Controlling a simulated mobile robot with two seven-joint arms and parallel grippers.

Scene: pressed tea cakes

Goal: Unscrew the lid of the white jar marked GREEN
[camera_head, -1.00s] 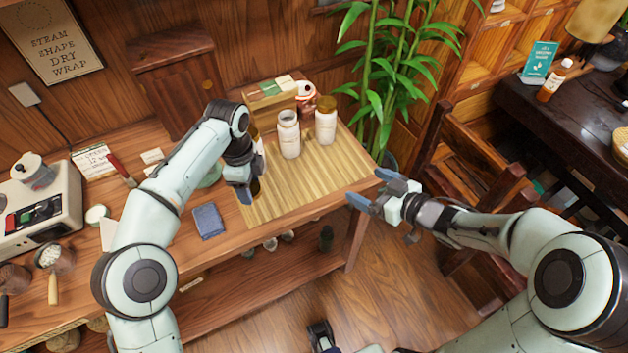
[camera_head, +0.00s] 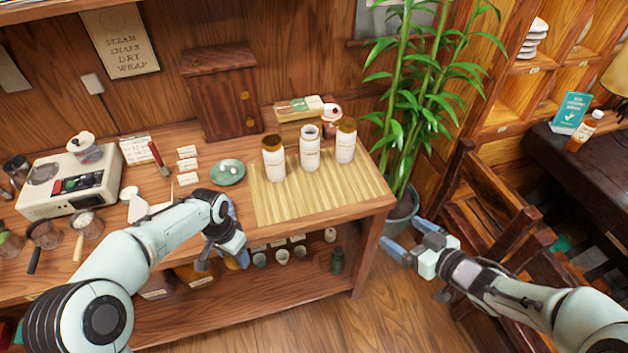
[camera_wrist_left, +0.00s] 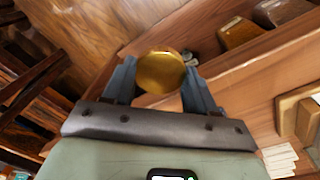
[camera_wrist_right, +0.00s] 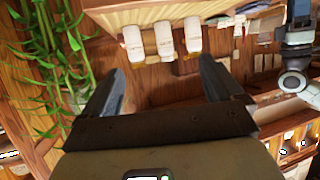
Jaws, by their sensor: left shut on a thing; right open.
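Three white jars stand upright in a row on the slatted mat (camera_head: 275,205). The left jar (camera_head: 274,165) and right jar (camera_head: 345,147) wear brown-gold lids. The middle jar (camera_head: 310,153) has no lid and shows a grey open mouth. Their labels are too small to read, so I cannot tell which says GREEN. My left gripper (camera_wrist_left: 160,78) is shut on a round gold lid (camera_wrist_left: 161,70), held in front of the table's front edge, away from the jars. My right gripper (camera_head: 407,238) is open and empty, right of the table; the jars show beyond it in the right wrist view (camera_wrist_right: 163,40).
A green saucer (camera_head: 228,173) and small cards (camera_head: 188,178) lie left of the mat. A box (camera_head: 297,132) and a pink-white pot (camera_head: 331,114) stand behind the jars. A tall plant (camera_head: 425,90) and a wooden chair (camera_head: 490,205) are on the right. A lower shelf holds small cups.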

